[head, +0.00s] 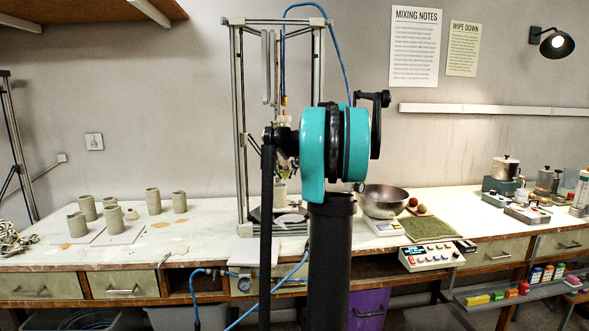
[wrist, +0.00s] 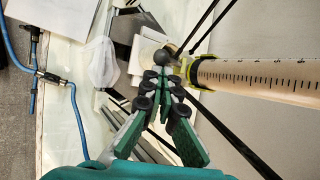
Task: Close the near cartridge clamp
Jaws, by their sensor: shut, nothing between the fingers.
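In the wrist view, a clear cartridge (wrist: 255,82) with black scale marks runs in from the right. A yellow-green clamp (wrist: 190,72) sits around its left end. A dark round knob (wrist: 168,56) is just beyond the fingertips, beside the clamp; whether they touch is unclear. My gripper (wrist: 170,76), with green fingers and black joints, is shut and empty, its tips close to the clamp. I cannot tell how far the clamp is open. In the head view, my arm hides my gripper and most of the cartridge area inside the printer frame (head: 238,120).
The tall metal printer frame stands on the bench (head: 130,235), with dark struts crossing the wrist view. A blue hose (head: 345,75) arches over it. Clay cups (head: 153,201) stand left; a metal bowl (head: 384,198) and a control box (head: 431,255) are to the right.

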